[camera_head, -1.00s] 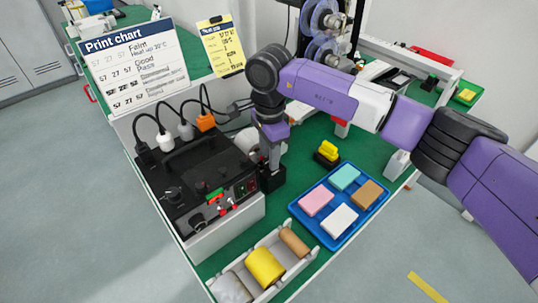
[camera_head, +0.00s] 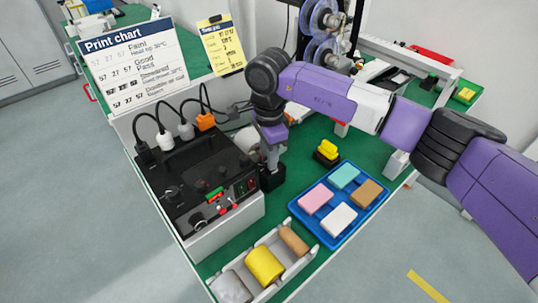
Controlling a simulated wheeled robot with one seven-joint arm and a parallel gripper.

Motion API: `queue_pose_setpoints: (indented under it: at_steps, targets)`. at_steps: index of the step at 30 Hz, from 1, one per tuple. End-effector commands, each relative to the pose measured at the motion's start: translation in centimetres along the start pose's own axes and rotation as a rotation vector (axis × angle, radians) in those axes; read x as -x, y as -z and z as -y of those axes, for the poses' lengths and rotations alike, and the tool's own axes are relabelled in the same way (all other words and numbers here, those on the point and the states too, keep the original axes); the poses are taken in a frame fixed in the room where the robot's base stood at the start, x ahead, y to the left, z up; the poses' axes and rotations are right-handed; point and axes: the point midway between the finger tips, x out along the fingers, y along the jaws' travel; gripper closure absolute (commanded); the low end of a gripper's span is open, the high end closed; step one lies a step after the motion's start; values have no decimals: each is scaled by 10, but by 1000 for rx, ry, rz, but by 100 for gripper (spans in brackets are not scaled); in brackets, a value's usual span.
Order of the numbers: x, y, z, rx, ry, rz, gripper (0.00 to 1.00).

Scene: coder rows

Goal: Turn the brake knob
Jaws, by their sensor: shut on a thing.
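A black coder unit (camera_head: 205,150) with knobs, a small display and red switches stands on a white base at the left of the green bench. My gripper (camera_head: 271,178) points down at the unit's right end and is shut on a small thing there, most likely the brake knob. The jaws and my wrist hide that knob, so its angle cannot be told. A pale grey round part (camera_head: 246,140) shows just left of my wrist.
A blue tray (camera_head: 327,240) with several coloured blocks lies right of my gripper. A yellow-topped stamp (camera_head: 327,152) stands behind it. A white rack (camera_head: 284,278) with rolls lies in front. Plugs and cables (camera_head: 185,128) line the unit's back. A print chart (camera_head: 130,65) stands behind.

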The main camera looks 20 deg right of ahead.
Motion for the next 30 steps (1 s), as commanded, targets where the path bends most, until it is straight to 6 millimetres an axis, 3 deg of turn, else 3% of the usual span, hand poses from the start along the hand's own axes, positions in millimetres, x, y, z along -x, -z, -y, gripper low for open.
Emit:
queue_pose_setpoints:
  at_steps: [30]
  targets:
    - [3,0,1,-888,1,0,100]
